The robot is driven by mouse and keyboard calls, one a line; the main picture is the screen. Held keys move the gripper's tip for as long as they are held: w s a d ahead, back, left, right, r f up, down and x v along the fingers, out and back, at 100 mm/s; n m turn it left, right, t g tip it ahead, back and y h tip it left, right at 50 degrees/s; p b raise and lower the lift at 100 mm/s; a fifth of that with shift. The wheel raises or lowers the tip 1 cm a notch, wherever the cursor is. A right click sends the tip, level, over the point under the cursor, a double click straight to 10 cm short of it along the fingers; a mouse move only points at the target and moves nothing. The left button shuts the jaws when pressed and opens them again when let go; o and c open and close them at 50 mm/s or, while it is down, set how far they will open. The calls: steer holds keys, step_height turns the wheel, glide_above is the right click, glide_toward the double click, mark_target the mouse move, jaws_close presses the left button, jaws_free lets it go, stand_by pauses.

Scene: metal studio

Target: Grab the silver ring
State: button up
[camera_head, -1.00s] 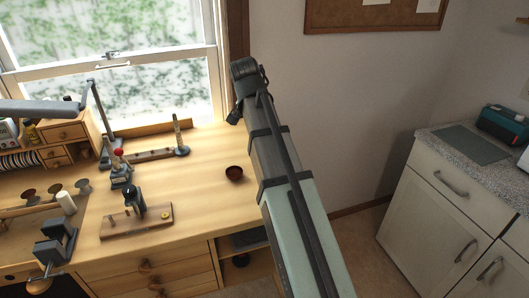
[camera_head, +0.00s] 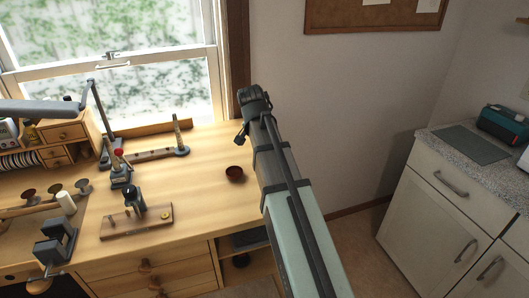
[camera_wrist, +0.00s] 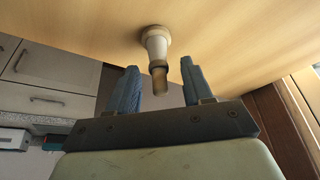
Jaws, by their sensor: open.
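My gripper (camera_wrist: 159,70) shows in the wrist view with its two blue fingers apart. Between the fingers, a little beyond them, is a tapered post (camera_wrist: 156,42) with a pale body and a brownish end, standing out from the wooden bench top. A grey band (camera_wrist: 158,65) goes around the post near that end; I cannot tell surely whether it is the silver ring. Nothing is visibly held. In the head view, my arm (camera_head: 275,165) reaches over the bench's right side, and I cannot make out the jaws there.
The wooden bench (camera_head: 205,195) holds a dark red bowl (camera_head: 235,174), an upright tapered stand (camera_head: 179,135) at the back, a wooden board (camera_head: 120,224) and a vise (camera_head: 54,246). The window (camera_head: 110,75) is behind. A white cabinet (camera_head: 440,215) stands at the right.

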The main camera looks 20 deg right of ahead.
steer(key=shift+x, duration=0.75)
steer(key=shift+c, duration=0.3)
jaws_close()
